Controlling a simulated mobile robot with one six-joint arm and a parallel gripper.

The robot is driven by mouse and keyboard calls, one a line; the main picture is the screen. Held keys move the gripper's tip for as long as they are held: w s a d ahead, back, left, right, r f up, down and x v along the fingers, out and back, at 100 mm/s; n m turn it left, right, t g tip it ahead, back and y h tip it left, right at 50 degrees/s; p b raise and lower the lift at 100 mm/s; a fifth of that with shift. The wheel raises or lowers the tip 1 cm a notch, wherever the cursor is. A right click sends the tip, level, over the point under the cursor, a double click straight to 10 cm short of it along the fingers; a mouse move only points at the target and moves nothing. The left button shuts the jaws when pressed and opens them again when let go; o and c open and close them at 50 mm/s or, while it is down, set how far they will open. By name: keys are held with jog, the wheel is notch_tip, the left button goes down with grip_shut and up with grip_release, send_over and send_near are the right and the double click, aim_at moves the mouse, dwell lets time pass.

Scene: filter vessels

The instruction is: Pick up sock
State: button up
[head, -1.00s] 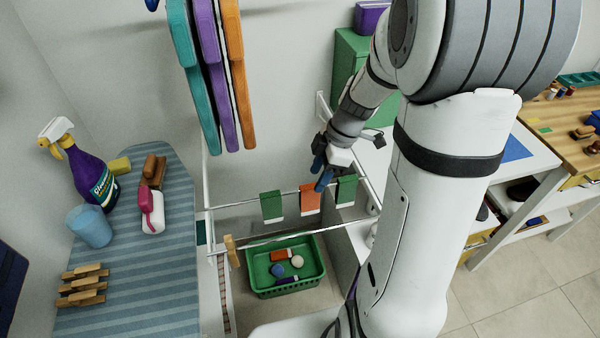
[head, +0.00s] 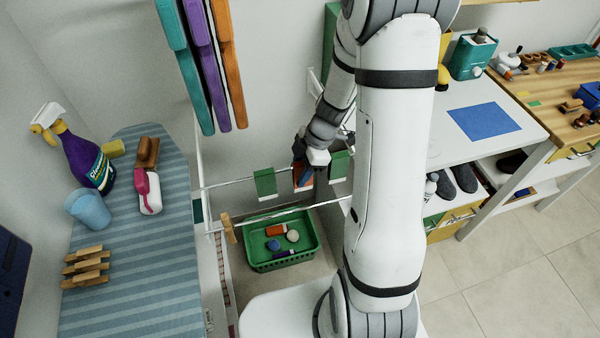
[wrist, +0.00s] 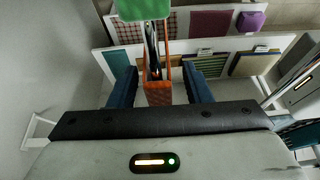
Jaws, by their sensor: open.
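Several cloth pieces hang on a white line in the head view: a green one (head: 265,182), an orange one with a pale lower edge (head: 305,186) and another green one (head: 340,165). I cannot tell for sure which is the sock. My gripper (head: 300,172) is at the orange piece and partly hides it. In the wrist view my gripper (wrist: 160,88) is open, its blue fingers on either side of an orange piece (wrist: 158,94). A green piece (wrist: 145,9) shows above it. I cannot tell whether the fingers touch the orange piece.
A green basket (head: 312,254) with small items stands below the line. A striped ironing board (head: 130,235) with a spray bottle (head: 85,160) and blue cup (head: 90,210) is at left. Hanging boards (head: 205,75) are above. A white table (head: 515,145) is at right.

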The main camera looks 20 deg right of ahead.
jog(key=shift+c, duration=0.3)
grip_shut()
jog(key=shift+r, duration=0.1)
notch_tip(320, 180, up, 18)
jog(key=d+b, duration=0.1)
jog(key=shift+b, duration=0.4)
dwell(0.6)
